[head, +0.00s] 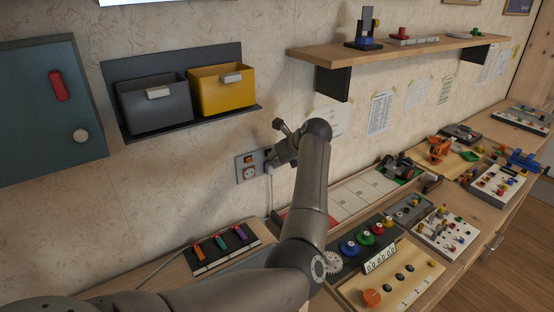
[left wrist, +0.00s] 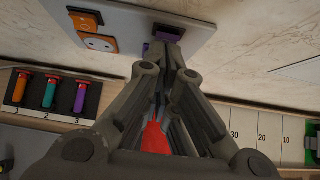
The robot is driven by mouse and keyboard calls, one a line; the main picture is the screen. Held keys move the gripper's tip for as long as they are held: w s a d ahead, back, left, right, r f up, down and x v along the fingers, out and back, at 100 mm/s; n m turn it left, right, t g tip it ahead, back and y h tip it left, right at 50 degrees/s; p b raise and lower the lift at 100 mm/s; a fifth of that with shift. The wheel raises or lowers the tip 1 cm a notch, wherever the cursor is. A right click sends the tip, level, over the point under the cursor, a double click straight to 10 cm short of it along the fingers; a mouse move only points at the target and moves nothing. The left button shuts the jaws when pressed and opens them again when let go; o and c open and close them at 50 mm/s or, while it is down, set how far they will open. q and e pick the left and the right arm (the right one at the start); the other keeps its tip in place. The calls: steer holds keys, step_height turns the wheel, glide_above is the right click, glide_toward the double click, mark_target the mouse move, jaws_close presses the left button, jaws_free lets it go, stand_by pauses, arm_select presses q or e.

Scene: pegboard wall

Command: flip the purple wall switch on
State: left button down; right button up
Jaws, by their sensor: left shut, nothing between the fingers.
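A grey wall plate (head: 240,172) is on the wall in the head view and at the top of the left wrist view (left wrist: 185,14). It bears an orange rocker (left wrist: 85,22) and an orange and white socket (left wrist: 98,42) on its left side. The purple switch (left wrist: 168,36) is on its right part, partly hidden by my fingertips. My left gripper (left wrist: 174,58) is shut and empty, its tips right at the purple switch; I cannot tell whether they touch it. In the head view the left gripper (head: 278,155) covers the right side of the plate. My right gripper is not in view.
Below is a bench with a slider panel (head: 222,246), a black board with coloured knobs (head: 350,262) and several other boards. Grey (head: 155,106) and yellow (head: 222,95) bins hang above left of the plate. A wooden shelf (head: 400,48) is at upper right.

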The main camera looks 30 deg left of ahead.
arm_select(q)
steer(key=shift+d+r, duration=0.1)
steer(key=shift+d, duration=0.05)
steer(key=shift+w+a+r+h+p, duration=0.15)
steer(key=shift+a+r+h+p, duration=0.25)
steer(key=shift+r+h, duration=0.2)
steer(key=shift+f, duration=0.3)
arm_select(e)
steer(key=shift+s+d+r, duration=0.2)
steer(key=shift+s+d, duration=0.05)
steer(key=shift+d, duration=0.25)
arm_select(q)
steer(key=shift+r, duration=0.15)
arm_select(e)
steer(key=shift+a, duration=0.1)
arm_select(q)
steer(key=shift+r, duration=0.7)
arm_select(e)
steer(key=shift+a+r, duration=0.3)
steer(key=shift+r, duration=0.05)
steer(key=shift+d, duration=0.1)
